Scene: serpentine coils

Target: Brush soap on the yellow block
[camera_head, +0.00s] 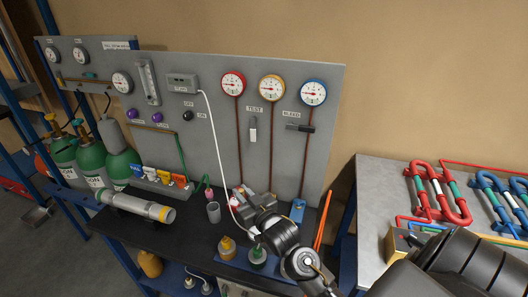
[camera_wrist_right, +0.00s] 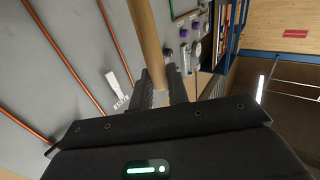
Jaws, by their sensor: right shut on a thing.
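My right gripper (camera_head: 250,203) is over the dark bench in front of the grey panel. In the right wrist view my right gripper (camera_wrist_right: 162,88) is shut on a pale wooden stick, the brush handle (camera_wrist_right: 147,35); its bristle end is not in view. A yellow block (camera_head: 163,176) sits in a row with blue, white and orange blocks, left of the gripper and apart from it. A grey cup (camera_head: 213,212) stands between them; I cannot see whether soap is inside. My left gripper is not in view.
A metal cylinder (camera_head: 135,206) lies on the bench's left part. Bottles with yellow (camera_head: 228,247) and green (camera_head: 257,255) tops stand in front. Green gas tanks (camera_head: 90,163) are at the left. A table with coloured coils (camera_head: 440,190) is at the right. A white hose (camera_head: 217,140) hangs before the panel.

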